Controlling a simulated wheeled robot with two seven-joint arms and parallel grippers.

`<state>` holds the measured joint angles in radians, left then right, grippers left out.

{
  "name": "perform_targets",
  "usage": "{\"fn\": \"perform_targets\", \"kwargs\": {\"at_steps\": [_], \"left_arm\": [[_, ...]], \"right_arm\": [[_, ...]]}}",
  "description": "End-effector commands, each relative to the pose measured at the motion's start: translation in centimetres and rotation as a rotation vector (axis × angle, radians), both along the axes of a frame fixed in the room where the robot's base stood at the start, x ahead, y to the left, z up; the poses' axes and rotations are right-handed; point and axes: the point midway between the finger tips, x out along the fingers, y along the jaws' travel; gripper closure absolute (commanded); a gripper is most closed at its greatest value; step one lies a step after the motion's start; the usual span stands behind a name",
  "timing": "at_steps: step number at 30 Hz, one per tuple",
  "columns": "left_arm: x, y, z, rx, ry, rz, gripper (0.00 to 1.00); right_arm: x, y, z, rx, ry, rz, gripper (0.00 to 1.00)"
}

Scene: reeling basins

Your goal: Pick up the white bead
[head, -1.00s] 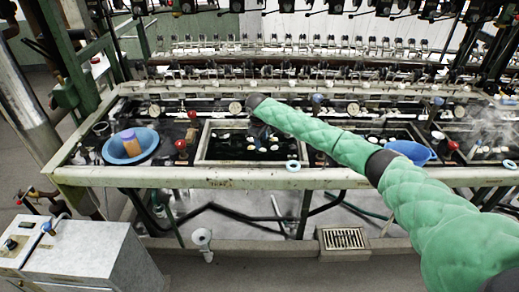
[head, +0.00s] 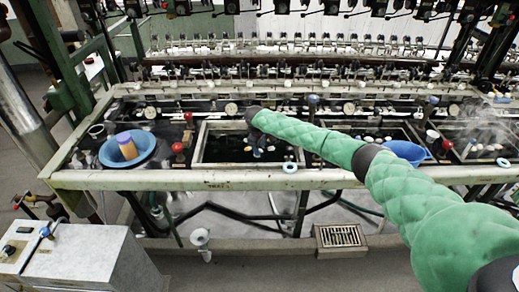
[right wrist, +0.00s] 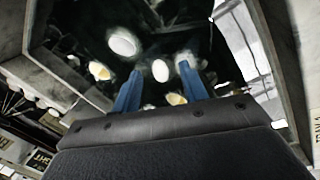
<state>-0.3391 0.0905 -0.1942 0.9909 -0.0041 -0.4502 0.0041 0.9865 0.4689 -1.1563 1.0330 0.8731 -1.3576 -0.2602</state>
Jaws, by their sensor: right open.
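Several small whitish oval pieces float or lie in the dark basin (head: 204,140) in the middle; I cannot tell for sure which is the white bead. In the right wrist view the largest white oval (right wrist: 123,42) is left of and beyond my fingertips. A smaller round white piece (right wrist: 160,70) shows between the blue fingertips. A white and yellowish piece (right wrist: 176,98) shows between the fingers, nearer the palm. My right gripper (head: 256,151) is open over the basin; it also shows in the right wrist view (right wrist: 160,69). Nothing is seen gripped. My left gripper is not in view.
A blue bowl (head: 107,153) holding an orange-brown cylinder stands at the left. Another blue bowl (head: 408,151) is right of the basin, partly behind my arm. Red knobs (head: 178,147) stand on the bench. A pale ring (head: 290,167) sits at the basin's front edge.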

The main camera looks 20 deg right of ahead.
Motion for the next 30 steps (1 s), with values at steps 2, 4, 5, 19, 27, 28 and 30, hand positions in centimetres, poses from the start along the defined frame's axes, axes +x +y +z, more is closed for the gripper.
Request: {"fn": "perform_targets", "kwargs": {"at_steps": [2, 4, 5, 19, 27, 28, 30], "left_arm": [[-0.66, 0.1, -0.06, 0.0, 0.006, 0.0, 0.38], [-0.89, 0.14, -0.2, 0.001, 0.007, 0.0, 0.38], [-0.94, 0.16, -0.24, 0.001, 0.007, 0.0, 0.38], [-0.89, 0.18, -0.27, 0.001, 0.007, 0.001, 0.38], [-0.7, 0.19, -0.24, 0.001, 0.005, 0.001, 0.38], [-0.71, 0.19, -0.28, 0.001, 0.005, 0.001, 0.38], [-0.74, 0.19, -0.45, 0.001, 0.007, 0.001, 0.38]], "right_arm": [[0.11, -0.04, -0.46, 0.0, 0.0, 0.0, 0.57], [0.15, -0.08, -0.8, 0.001, -0.001, -0.001, 0.57], [0.15, -0.08, -0.88, 0.001, -0.001, 0.0, 0.57], [0.14, -0.09, -0.98, 0.001, -0.001, 0.0, 0.89], [0.14, -0.1, -0.96, 0.001, -0.001, 0.0, 0.89], [0.15, -0.1, -0.94, 0.001, -0.001, 0.0, 0.89], [0.16, -0.11, -0.81, 0.002, -0.002, -0.001, 0.89]]}}
